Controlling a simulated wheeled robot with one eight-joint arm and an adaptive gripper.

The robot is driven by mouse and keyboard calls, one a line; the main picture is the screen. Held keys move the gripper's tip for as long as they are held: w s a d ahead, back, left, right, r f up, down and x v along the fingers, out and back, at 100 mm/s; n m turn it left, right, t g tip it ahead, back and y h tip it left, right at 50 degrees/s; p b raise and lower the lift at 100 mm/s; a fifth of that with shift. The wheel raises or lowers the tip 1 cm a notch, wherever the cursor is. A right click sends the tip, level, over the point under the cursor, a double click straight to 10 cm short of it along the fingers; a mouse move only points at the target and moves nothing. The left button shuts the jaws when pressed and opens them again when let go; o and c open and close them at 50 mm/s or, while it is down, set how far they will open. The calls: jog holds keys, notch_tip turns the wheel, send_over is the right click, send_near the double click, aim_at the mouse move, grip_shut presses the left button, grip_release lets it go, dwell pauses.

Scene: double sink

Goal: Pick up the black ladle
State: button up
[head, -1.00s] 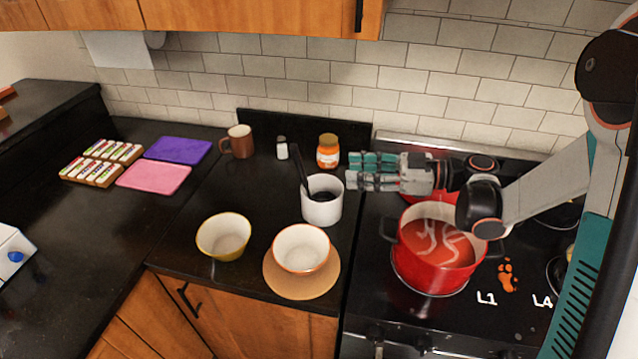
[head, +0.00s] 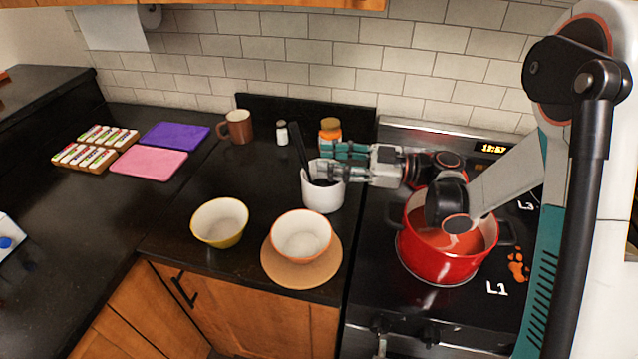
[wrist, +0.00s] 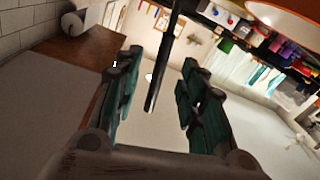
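The black ladle (head: 299,147) stands tilted in a white crock (head: 322,194), its handle rising up and to the left. Its lower end is hidden inside the crock. My gripper (head: 329,160) is at the height of the crock's rim, right beside the handle, fingers pointing left. In the wrist view, the two teal fingers of my gripper (wrist: 160,64) are spread apart. The dark ladle handle (wrist: 166,55) shows in the gap between them, and neither finger appears closed on it.
A yellow bowl (head: 219,222) and a white bowl (head: 301,235) sit in front. A red pot (head: 440,262) is under my arm on the stove.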

aim_at(305, 160)
jog(key=a, duration=0.2)
jog(key=a+b, duration=0.1)
jog(key=a, duration=0.3)
jog(key=shift+f+b, duration=0.35)
jog(key=shift+b, duration=0.05)
jog(key=shift+w+a, duration=0.1)
jog(key=shift+a, duration=0.1)
jog(key=shift+r, duration=0.1)
grip_shut()
